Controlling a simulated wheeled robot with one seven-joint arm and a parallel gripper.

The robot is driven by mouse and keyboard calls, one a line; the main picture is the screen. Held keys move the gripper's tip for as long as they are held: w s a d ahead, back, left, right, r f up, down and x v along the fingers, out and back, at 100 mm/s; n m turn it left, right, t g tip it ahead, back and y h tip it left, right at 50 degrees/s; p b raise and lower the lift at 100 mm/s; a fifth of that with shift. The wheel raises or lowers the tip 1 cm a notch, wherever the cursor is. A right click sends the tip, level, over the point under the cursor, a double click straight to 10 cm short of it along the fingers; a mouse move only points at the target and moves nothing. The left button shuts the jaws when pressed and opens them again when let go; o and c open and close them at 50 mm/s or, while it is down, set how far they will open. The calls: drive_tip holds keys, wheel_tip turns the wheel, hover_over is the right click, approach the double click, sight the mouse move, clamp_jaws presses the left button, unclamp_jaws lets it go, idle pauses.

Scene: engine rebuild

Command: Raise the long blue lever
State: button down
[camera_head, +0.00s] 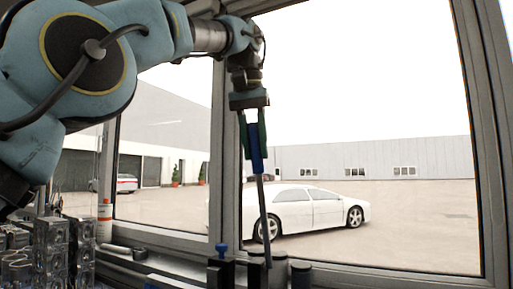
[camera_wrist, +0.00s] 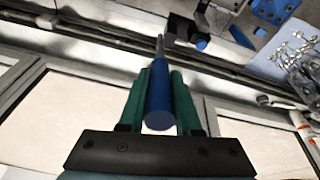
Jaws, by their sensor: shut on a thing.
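The long lever (camera_head: 264,212) has a dark shaft and a blue grip (camera_head: 256,150) at its top. It stands nearly upright in the head view, its base among dark fittings on the sill. My gripper (camera_head: 254,128) points down from above, its green fingers shut on either side of the blue grip. In the wrist view the blue grip (camera_wrist: 160,95) lies between the two green fingers, its round end towards the gripper's body. The shaft beyond it runs away towards the fittings and is partly hidden by the grip.
A short blue-topped knob (camera_head: 222,249) stands just left of the lever's base. Metal engine blocks (camera_head: 50,245) are at the lower left, near a white and red bottle (camera_head: 104,215). A window frame (camera_head: 228,130) rises close behind the lever. A white car (camera_head: 310,208) is outside.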

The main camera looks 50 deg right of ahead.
drive_tip(key=shift+f, duration=0.15)
drive_tip(key=c, duration=0.6)
unclamp_jaws()
drive_tip(key=shift+v, duration=1.55)
drive_tip(key=s+a+b, duration=0.3)
drive_tip(key=a+b, duration=0.3)
drive_tip(key=a, duration=0.5)
drive_tip(key=shift+a+b, duration=0.2)
drive_tip(key=shift+b, duration=0.15)
drive_tip(key=shift+s, duration=0.15)
